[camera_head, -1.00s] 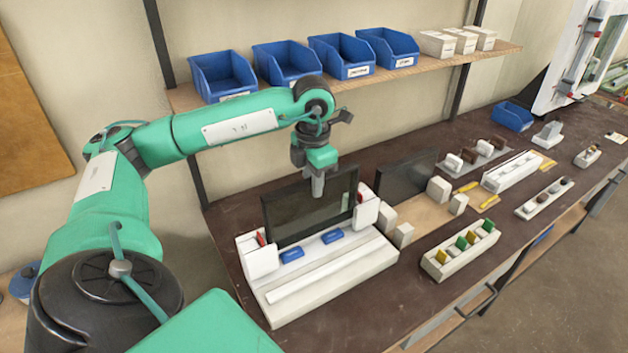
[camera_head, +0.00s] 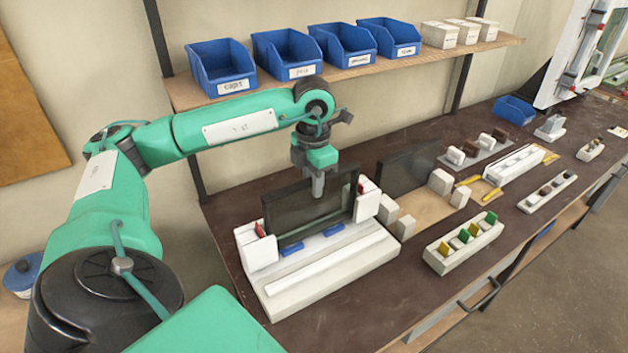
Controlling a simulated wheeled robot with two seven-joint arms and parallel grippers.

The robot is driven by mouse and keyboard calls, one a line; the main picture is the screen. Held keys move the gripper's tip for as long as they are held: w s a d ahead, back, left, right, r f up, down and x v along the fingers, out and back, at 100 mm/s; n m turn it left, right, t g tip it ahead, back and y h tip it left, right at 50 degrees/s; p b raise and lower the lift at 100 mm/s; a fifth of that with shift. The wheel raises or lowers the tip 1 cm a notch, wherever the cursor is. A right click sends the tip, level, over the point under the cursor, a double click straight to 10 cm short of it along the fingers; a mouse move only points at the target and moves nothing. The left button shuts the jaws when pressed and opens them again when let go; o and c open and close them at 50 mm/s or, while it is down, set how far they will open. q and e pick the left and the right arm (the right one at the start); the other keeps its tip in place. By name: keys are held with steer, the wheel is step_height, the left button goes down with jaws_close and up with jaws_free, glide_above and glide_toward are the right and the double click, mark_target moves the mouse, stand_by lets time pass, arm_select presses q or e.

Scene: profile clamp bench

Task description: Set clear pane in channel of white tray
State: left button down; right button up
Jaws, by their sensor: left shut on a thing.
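My left gripper (camera_head: 317,187) is shut on the top edge of the clear pane (camera_head: 300,215), a dark-tinted, see-through upright sheet. The pane stands over the rear part of the white tray (camera_head: 330,280), between two white end blocks with red parts. Its lower edge is close behind two blue pads (camera_head: 291,249) and partly overlaps them in view. I cannot tell whether its lower edge is inside the channel or just above it. My right gripper is not in view.
A second dark pane (camera_head: 405,172) stands behind, right of the tray. White blocks (camera_head: 388,209) stand beside the tray. A white rack with coloured pieces (camera_head: 463,247) lies further right. Blue bins (camera_head: 220,66) sit on the shelf above. Bare bench lies in front of the rack.

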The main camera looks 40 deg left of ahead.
arm_select(q)
steer(key=shift+w+a+f+b, duration=0.1)
steer(key=shift+a+f+b, duration=0.05)
steer(key=shift+f+b, duration=0.35)
steer(key=shift+w+a+f+b, duration=0.15)
steer(key=shift+f+b, duration=0.1)
steer(key=shift+f, duration=0.35)
steer(key=shift+s, duration=0.1)
steer(key=c, duration=1.2)
jaws_free()
steer(key=shift+o, duration=0.2)
steer(key=shift+r, duration=0.1)
